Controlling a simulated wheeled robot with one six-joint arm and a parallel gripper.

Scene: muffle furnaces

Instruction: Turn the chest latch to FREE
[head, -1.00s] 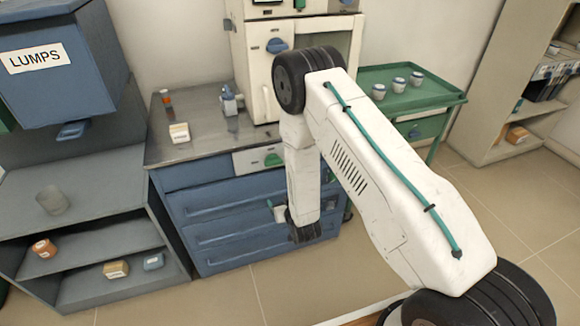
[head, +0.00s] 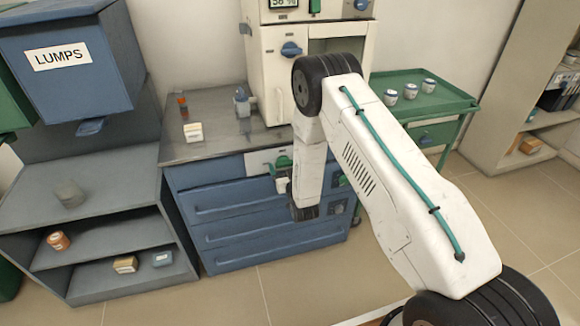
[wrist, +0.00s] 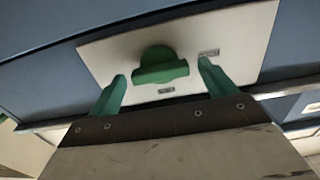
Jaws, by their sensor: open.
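The chest latch is a green knob (wrist: 160,66) on a pale plate (wrist: 110,52) on the front of the blue drawer chest (head: 230,202). The pale plate also shows in the head view (head: 257,161), just under the worktop. My gripper (wrist: 161,72) is open, with one green finger on each side of the latch. I cannot tell whether the fingers touch it. Two small labels sit on the plate, one below the knob and one to its upper right; their words are too small to read. The knob's wide bar lies nearly level in the wrist view.
A cream furnace (head: 275,70) with a blue knob stands on the worktop (head: 205,150). A small box and bottles stand left of it. A green trolley (head: 440,100) with several jars is at right. A grey shelf (head: 90,235) and a blue LUMPS bin (head: 75,85) are at left.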

